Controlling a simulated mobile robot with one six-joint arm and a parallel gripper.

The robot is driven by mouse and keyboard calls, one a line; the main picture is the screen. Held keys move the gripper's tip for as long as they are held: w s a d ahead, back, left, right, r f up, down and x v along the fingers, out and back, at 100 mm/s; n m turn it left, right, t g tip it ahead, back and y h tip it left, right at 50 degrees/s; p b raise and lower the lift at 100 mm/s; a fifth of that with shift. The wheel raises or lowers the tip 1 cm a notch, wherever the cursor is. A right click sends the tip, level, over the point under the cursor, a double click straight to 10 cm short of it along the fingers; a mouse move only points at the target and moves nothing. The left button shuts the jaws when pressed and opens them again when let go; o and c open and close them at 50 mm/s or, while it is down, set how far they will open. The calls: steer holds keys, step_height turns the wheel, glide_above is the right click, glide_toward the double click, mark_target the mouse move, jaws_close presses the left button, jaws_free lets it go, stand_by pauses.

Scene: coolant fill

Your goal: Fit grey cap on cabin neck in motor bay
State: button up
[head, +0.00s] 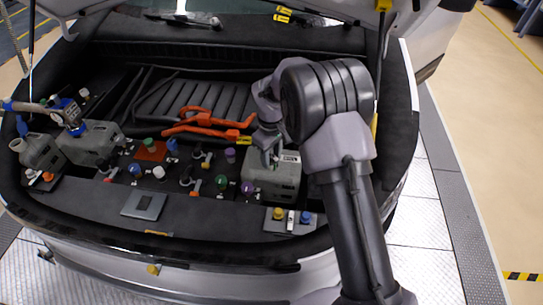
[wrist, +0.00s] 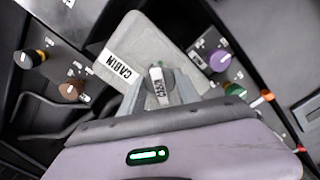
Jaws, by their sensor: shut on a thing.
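The grey cabin tank (head: 280,184) sits at the right side of the motor bay. In the wrist view the tank (wrist: 140,47) carries a white CABIN label (wrist: 121,66). My gripper (head: 268,155) points down over the tank's top. In the wrist view my gripper (wrist: 160,92) is shut on the grey cap (wrist: 157,78), which has a white lettered strip across it. The cap is at or just above the tank's top. The cabin neck is hidden behind the cap and fingers, so I cannot tell if the cap touches it.
A purple cap (wrist: 220,60) and a green cap (wrist: 235,90) stand close beside the tank. Orange cables (head: 207,121) lie behind it to the left. Several coloured caps fill the middle of the bay. A plate with yellow and blue caps (head: 291,217) is in front.

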steer(key=shift+s+f+m, duration=0.1)
steer(key=shift+m, duration=1.2)
steer(key=shift+b, duration=0.3)
steer(key=o, duration=1.2)
step_height(320, 180, up, 18)
steer(key=p, duration=0.5)
steer(key=shift+a+f, duration=0.15)
steer(key=shift+f, duration=0.1)
steer(key=s+d+r+m+t+y+b, duration=0.1)
steer(key=s+d+r+m+t+b, duration=0.15)
steer(key=s+r, duration=0.4)
steer(key=s+d+r+m+t+y+b, duration=0.1)
steer(key=s+d+r+m+b, duration=0.25)
steer(key=s, duration=0.65)
steer(key=s+f+m+b, duration=0.1)
steer(key=s+f, duration=0.1)
steer(key=s, duration=0.2)
steer(key=s+d+f+m+t+b, duration=0.1)
steer(key=s+f+m, duration=0.1)
steer(key=s, duration=0.3)
steer(key=s+d+f+m+t+b, duration=0.1)
steer(key=s+f, duration=0.1)
steer(key=s, duration=0.3)
steer(key=shift+s+f+m, duration=0.2)
steer(key=shift+f+m, duration=0.1)
